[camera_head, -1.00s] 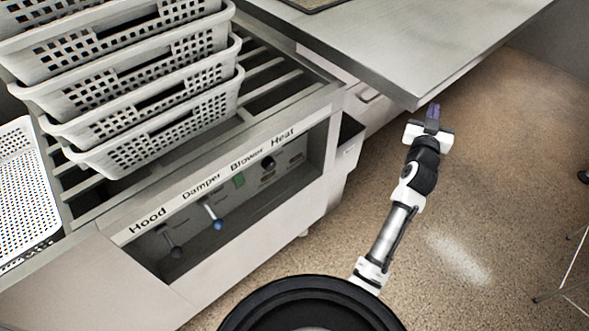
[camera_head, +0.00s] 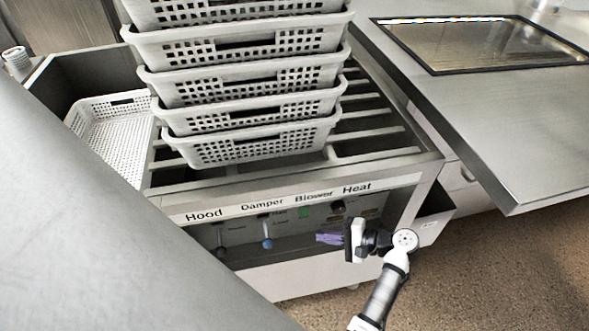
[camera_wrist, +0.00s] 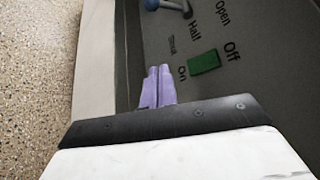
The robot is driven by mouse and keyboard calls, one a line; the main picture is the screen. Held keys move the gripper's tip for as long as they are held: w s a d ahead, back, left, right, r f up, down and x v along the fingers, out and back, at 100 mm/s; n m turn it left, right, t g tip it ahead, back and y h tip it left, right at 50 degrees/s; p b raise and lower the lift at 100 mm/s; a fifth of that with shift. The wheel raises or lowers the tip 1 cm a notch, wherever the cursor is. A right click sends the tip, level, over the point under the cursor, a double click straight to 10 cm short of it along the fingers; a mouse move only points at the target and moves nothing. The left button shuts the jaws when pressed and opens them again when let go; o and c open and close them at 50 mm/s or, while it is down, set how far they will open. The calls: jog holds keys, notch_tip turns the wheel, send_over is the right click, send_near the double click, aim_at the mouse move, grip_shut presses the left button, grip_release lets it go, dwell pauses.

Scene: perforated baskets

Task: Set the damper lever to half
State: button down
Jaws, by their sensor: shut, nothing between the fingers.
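The damper lever, with a blue knob (camera_head: 267,243), hangs below the word Damper on the recessed control panel (camera_head: 290,230) in the head view. Its knob also shows at the top of the wrist view (camera_wrist: 152,5), close to the words Half and Open, its arm partly cut off. My gripper (camera_head: 318,238) is to the right of the lever in the head view, in front of the panel, with purple fingers pointing left. In the wrist view the fingers (camera_wrist: 159,86) are together and empty, apart from the lever.
A dark hood lever (camera_head: 221,253) hangs left of the damper lever. A green blower switch (camera_wrist: 204,62) and a black heat knob (camera_head: 338,206) are on the panel. Perforated baskets (camera_head: 250,143) are stacked above. A steel counter (camera_head: 520,150) stands at right.

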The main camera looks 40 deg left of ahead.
jog(key=shift+g, duration=0.3)
jog(key=p+x, duration=0.1)
jog(key=x, duration=0.9)
jog(key=shift+s+r, duration=0.1)
jog(key=shift+r, duration=0.05)
jog(key=s, duration=0.1)
jog(key=s+r+p, duration=0.1)
jog(key=s, duration=0.1)
jog(key=shift+a+p, duration=0.25)
jog(key=shift+p, duration=0.05)
jog(key=shift+s+r, duration=0.1)
jog(key=shift+s, duration=0.25)
jog(key=shift+r, duration=0.1)
jog(key=shift+r+p, duration=0.15)
jog(key=shift+p, duration=0.7)
